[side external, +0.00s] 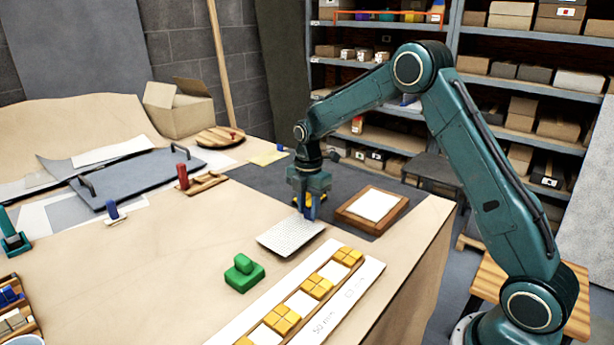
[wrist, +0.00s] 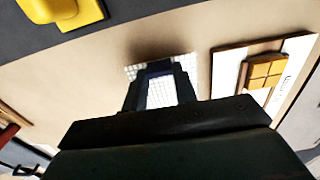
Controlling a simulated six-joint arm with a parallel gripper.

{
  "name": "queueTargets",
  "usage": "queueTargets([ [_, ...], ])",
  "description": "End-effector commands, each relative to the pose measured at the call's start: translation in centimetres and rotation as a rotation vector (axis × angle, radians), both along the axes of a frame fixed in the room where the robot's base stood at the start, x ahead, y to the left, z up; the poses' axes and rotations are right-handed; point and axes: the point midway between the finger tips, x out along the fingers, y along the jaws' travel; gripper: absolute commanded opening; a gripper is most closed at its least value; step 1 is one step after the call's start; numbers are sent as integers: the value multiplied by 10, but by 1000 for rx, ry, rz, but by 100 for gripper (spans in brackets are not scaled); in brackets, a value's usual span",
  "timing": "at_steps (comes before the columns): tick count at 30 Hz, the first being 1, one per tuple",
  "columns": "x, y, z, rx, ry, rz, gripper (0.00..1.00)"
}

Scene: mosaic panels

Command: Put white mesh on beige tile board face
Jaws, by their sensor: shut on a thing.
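The white mesh (side external: 290,235) is a flat gridded sheet under my gripper (side external: 308,212), with its far edge at the fingertips. In the wrist view the mesh (wrist: 160,95) shows between and beyond my gripper fingers (wrist: 158,70). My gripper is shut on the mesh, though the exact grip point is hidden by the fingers. The sheet lies level, on or just above the table; I cannot tell which. A wood-framed board (side external: 348,217) with a pale face stands behind and right of the gripper, apart from the mesh. I cannot tell surely whether this is the beige tile board.
A long white strip with yellow tiles (side external: 318,287) lies at the front right; its tiles (wrist: 265,72) show in the wrist view. A green handled block (side external: 243,274) sits left of it. A yellow item (wrist: 62,8) is near the gripper.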

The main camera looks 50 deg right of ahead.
Motion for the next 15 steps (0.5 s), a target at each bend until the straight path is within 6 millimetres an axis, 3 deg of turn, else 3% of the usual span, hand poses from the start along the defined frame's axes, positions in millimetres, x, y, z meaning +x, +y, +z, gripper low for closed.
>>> queueTargets([
  [15, 1, 0, 108, -1, -6, 0, 3],
])
